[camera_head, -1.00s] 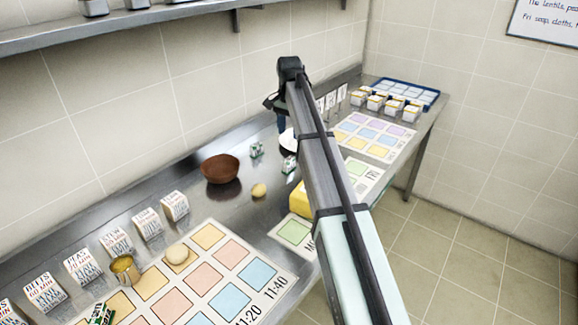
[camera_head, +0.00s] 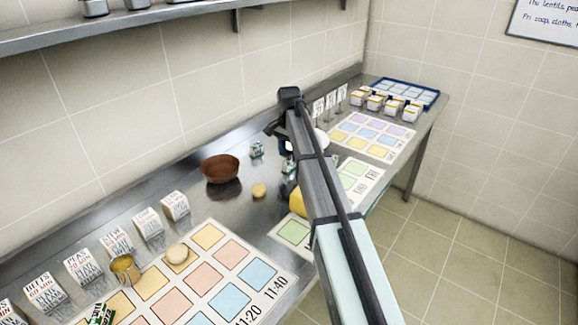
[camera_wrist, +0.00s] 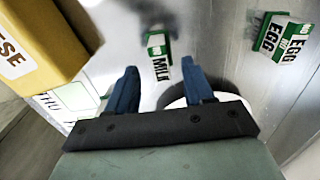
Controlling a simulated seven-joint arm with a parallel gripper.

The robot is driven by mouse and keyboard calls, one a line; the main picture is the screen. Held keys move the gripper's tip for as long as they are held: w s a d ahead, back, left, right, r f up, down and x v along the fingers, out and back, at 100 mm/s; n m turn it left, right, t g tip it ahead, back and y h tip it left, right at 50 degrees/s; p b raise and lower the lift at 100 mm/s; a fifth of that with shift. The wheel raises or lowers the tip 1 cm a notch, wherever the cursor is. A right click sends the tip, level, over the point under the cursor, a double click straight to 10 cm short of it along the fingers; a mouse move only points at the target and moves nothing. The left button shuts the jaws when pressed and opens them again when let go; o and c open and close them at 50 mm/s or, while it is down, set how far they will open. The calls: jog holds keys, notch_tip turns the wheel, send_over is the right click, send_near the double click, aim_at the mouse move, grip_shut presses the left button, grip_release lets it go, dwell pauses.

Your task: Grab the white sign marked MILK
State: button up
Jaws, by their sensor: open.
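The MILK sign (camera_wrist: 161,65) is a small white card with a green edge. In the wrist view it stands on the steel counter just ahead of my fingertips, near the line between them. In the head view a small green and white piece beside my arm (camera_head: 288,167) appears to be this sign, mostly hidden. My gripper (camera_wrist: 160,68) has two blue fingers spread apart with nothing between them. In the head view the fingers are mostly hidden behind my arm.
A green and white EGG sign (camera_wrist: 285,38) stands to the right in the wrist view. A yellow block (camera_wrist: 40,45) is close at the left. A white round dish (camera_wrist: 210,97) lies under the gripper. A brown bowl (camera_head: 221,169) stands on the counter.

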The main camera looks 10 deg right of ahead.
aim_at(289, 159)
jog(key=shift+f, duration=2.35)
jog(key=shift+c, duration=0.5)
grip_shut()
